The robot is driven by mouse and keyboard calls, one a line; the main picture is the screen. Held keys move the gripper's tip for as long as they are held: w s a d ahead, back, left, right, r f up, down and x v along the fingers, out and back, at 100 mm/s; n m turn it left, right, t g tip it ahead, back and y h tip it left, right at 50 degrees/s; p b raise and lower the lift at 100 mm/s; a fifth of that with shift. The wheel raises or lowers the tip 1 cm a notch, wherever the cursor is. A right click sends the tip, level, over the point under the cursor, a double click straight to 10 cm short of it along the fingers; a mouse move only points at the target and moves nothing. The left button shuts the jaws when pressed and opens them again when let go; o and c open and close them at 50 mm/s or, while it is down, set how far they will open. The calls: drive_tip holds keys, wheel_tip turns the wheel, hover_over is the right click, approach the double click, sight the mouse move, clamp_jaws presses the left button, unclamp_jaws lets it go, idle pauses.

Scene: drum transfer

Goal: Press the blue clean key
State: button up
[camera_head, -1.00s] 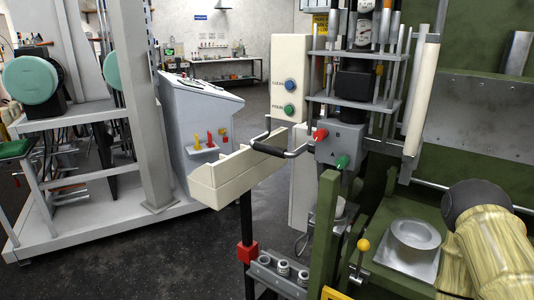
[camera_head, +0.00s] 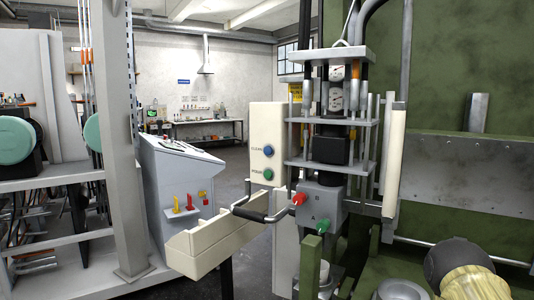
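The blue clean key (camera_head: 268,151) is a round button on the front of a cream upright panel (camera_head: 266,118) in the middle of the head view. A small label to its left seems to read CLEAN. A green round key (camera_head: 268,175) sits just below it on the same panel. Nothing covers either key. My gripper does not show in the head view.
A cream tray (camera_head: 212,250) with a dark handle (camera_head: 264,214) juts out below the panel. A grey block with red and green knobs (camera_head: 322,204) stands right of the panel. A grey console (camera_head: 178,190) stands left. A dark-capped, yellowish padded shape (camera_head: 465,268) is at lower right.

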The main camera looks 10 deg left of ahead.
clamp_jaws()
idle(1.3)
